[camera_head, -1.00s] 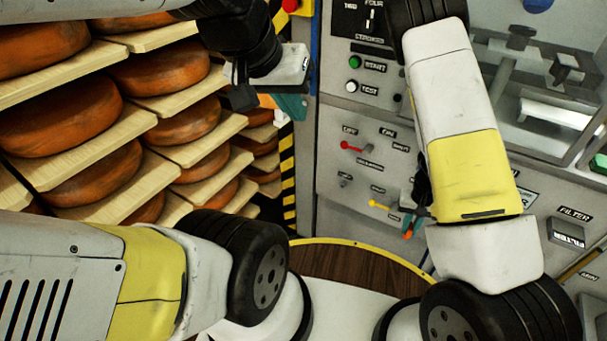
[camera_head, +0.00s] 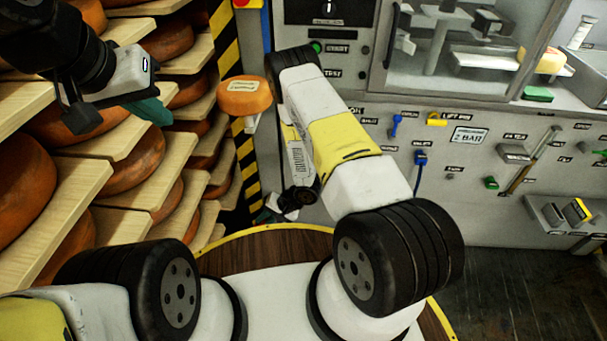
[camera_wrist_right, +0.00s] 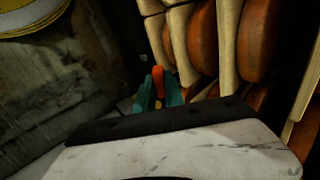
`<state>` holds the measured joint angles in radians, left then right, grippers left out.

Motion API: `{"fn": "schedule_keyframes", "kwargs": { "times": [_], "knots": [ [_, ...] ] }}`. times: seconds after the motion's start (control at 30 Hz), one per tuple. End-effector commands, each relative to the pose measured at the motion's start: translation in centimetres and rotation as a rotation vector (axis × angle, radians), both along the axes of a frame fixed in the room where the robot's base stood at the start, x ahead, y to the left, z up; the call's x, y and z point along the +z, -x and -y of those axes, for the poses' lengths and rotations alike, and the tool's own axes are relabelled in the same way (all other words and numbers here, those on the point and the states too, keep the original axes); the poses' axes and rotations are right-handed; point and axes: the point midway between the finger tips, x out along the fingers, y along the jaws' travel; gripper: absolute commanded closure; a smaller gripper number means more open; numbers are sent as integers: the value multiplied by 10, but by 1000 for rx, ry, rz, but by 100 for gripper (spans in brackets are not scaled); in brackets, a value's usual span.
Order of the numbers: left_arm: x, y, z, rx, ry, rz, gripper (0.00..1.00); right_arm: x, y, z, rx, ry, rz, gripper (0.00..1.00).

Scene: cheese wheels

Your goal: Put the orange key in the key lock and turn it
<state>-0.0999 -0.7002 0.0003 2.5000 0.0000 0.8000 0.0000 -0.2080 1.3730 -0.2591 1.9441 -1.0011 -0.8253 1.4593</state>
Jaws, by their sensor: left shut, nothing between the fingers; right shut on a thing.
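The orange key (camera_wrist_right: 157,76) shows as a small orange piece between the teal fingers of my right gripper (camera_wrist_right: 159,88) in the right wrist view. My right gripper is shut on it. In the head view my right gripper (camera_head: 268,214) is low, between the shelves and the control panel, and the key cannot be made out there. My left gripper (camera_head: 150,108) is shut and empty in front of the cheese shelves, at upper left. I cannot pick out the key lock; my right arm covers part of the panel.
The grey control panel (camera_head: 470,205) carries blue, yellow and green fittings. A glass-fronted cabinet (camera_head: 455,75) is above it. Cheese wheels on wooden shelves (camera_head: 70,190) fill the left. A labelled cheese wheel (camera_head: 244,97) is beside the striped post (camera_head: 226,40). Dark floor (camera_head: 510,290) is clear at lower right.

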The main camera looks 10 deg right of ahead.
Motion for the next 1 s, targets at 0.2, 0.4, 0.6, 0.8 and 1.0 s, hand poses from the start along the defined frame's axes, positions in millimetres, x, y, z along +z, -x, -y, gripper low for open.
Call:
{"fn": "schedule_keyframes", "kwargs": {
  "times": [0.2, 0.4, 0.6, 0.8, 1.0],
  "knots": [
    [0, 0, 0, 0, 0, 0, 100, -14, -53, -6, -324, -293, 153, 100],
    [0, 0, 0, 0, 0, 0, 100, -22, -99, 42, -718, -468, 391, 100],
    [0, 0, 0, 0, 0, 0, 100, -36, -110, 125, -1124, -500, 672, 100],
    [0, 0, 0, 0, 0, 0, 100, -47, -98, 179, -1350, -460, 840, 100],
    [0, 0, 0, 0, 0, 0, 100, -48, -94, 191, -1403, -447, 882, 100]
  ]
}}
